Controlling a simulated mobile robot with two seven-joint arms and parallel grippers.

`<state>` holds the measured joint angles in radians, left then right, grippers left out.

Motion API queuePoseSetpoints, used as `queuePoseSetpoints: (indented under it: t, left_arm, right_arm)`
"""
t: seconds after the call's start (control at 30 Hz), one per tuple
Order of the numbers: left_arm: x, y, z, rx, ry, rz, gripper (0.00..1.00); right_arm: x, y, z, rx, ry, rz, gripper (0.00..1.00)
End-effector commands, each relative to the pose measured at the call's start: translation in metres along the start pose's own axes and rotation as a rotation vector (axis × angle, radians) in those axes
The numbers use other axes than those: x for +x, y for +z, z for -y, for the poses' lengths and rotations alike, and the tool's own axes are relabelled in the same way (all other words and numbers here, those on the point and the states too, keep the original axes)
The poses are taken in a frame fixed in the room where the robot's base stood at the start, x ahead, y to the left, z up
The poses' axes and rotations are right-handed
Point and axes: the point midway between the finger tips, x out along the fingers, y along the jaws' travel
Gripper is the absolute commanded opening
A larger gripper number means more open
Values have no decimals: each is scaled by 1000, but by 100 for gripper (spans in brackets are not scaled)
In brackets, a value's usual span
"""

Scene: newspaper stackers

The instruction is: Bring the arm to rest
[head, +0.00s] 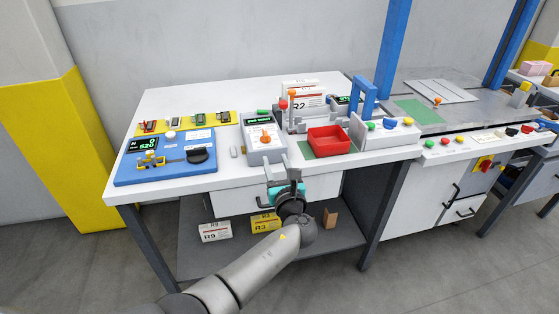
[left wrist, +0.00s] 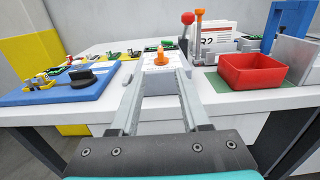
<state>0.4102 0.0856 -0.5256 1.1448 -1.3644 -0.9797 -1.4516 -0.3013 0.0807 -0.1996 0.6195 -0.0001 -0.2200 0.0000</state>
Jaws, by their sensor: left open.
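My left arm reaches in from the bottom of the head view. Its gripper (head: 282,178), with a teal body, is at the front edge of the white workbench (head: 225,95), in front of the grey device with an orange knob (head: 264,136). In the left wrist view the two grey fingers of the left gripper (left wrist: 163,78) stand apart, with nothing held between them. The orange knob (left wrist: 159,57) shows beyond the fingertips. Whether the fingers touch the device or bench edge is unclear. My right gripper is in neither view.
A blue board (head: 168,172) with a black knob lies left on the bench. A red tray (head: 329,140) sits right of the device on a green mat. Labelled bundles, R9 (head: 215,231) and R3 (head: 265,222), lie on the lower shelf.

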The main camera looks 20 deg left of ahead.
Motion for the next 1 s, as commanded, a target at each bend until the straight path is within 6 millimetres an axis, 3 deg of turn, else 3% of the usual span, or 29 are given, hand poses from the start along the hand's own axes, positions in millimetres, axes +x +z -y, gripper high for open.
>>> queuePoseSetpoints:
  t: [0.17,0.27,0.37,0.47,0.57,0.7,0.77,0.9,1.0]
  left_arm:
    - [-1,-4,-1,-5,-1,-9,46]
    - [-5,-28,-6,-44,-3,-70,46]
    - [-17,-79,-19,-141,4,-200,46]
    - [-42,-146,-38,-290,42,-377,46]
    - [-78,-212,-62,-462,118,-553,46]
    - [-141,-292,-98,-717,287,-768,46]
    - [-173,-323,-114,-834,385,-847,46]
    - [-254,-381,-157,-1115,672,-978,46]
    - [-317,-412,-189,-1326,926,-1012,46]
  right_arm:
    - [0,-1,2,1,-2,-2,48]
    - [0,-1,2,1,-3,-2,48]
    - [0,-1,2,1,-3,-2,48]
    - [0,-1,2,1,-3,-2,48]
    - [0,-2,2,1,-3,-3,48]
    - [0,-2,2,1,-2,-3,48]
    - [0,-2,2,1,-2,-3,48]
    - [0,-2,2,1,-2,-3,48]
    - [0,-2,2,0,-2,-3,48]
